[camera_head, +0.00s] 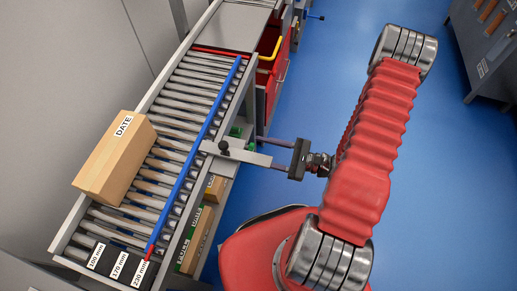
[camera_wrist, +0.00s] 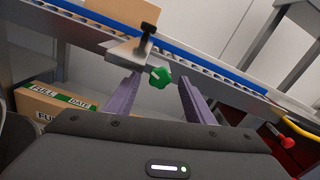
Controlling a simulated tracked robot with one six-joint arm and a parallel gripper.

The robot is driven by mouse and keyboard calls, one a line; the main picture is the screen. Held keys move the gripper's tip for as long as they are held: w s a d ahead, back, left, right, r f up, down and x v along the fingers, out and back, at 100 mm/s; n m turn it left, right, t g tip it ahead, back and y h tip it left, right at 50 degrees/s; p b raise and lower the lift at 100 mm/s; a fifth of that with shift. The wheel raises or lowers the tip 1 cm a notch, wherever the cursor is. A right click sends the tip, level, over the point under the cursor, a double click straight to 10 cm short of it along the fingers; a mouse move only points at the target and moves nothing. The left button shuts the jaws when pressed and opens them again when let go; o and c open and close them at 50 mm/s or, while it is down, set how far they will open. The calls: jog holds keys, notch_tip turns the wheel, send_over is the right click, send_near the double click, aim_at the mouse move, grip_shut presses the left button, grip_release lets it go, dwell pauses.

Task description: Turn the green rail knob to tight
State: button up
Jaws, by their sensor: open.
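A small green patch (camera_head: 250,146) by my fingers in the head view looks like the knob. My gripper (camera_wrist: 155,92) is open, its two purple-grey fingers on either side of the knob in the wrist picture, with gaps showing. I cannot tell how deep the knob sits between them. No tight marking is readable.
A blue guide rail (camera_head: 200,148) runs along the roller conveyor (camera_head: 185,100). A cardboard box (camera_head: 115,157) labelled DATE sits on the rollers. Width labels (camera_head: 118,265) are at the near end. Boxes (camera_head: 197,240) lie below. The blue floor right of the conveyor is open.

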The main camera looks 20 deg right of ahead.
jog(key=shift+w+a, duration=0.4)
jog(key=shift+a, duration=0.2)
jog(key=shift+c, duration=0.3)
jog(key=c, duration=1)
jog(key=shift+m, duration=1.5)
jog(key=o, duration=1.1)
jog(key=shift+c, duration=0.2)
